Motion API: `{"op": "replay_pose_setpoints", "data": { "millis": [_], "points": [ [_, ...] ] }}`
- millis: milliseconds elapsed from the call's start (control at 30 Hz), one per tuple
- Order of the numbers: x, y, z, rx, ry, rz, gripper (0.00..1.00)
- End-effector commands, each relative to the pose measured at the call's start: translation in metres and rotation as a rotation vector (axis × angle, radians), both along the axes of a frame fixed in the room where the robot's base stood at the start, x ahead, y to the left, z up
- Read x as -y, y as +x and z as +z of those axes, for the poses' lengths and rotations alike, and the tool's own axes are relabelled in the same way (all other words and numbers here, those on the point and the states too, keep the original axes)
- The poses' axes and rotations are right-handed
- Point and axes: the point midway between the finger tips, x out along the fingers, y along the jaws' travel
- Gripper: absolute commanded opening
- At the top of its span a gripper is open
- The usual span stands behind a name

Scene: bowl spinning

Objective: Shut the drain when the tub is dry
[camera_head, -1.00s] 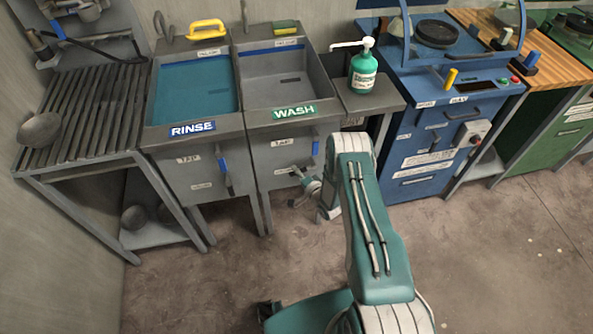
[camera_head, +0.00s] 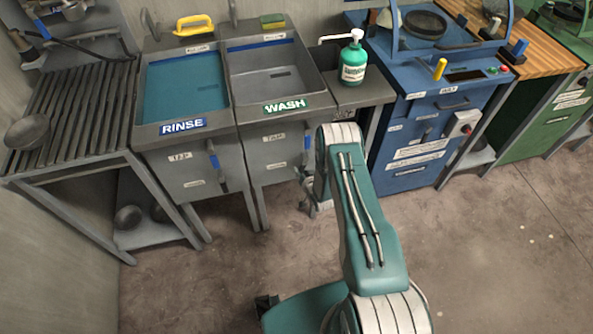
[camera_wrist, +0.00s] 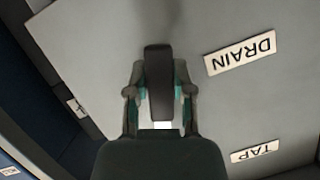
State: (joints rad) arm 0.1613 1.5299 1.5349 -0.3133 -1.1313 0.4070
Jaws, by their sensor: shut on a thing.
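The WASH tub (camera_head: 272,82) has a bare grey floor with a dark slot, and I see no blue water in it. Its front panel (camera_head: 283,152) carries a TAP label and a lower label. In the wrist view, upside down, the DRAIN label (camera_wrist: 240,53) and TAP label (camera_wrist: 254,151) show on this grey panel. A dark upright lever (camera_wrist: 158,62) stands beside the DRAIN label. My gripper (camera_wrist: 159,92) has its fingers on both sides of the lever, shut on it. In the head view my arm mostly hides the gripper and lever.
The RINSE tub (camera_head: 186,88) at the left holds blue water. A green soap bottle (camera_head: 353,62) stands on the ledge right of the WASH tub. A slatted rack (camera_head: 85,110) is at the far left and a blue machine (camera_head: 425,130) at the right. Open floor lies in front.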

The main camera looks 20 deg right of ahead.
Motion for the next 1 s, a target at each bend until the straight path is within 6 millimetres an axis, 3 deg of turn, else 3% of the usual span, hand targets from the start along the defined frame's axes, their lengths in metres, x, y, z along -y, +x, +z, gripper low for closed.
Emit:
{"op": "replay_pose_setpoints", "data": {
  "millis": [500, 1000],
  "points": [
    [0.019, -0.001, -0.006, -0.005, -0.321, 0.004, 0.0],
    [0.023, -0.001, -0.006, -0.005, -0.372, 0.003, 0.0]
  ]
}}
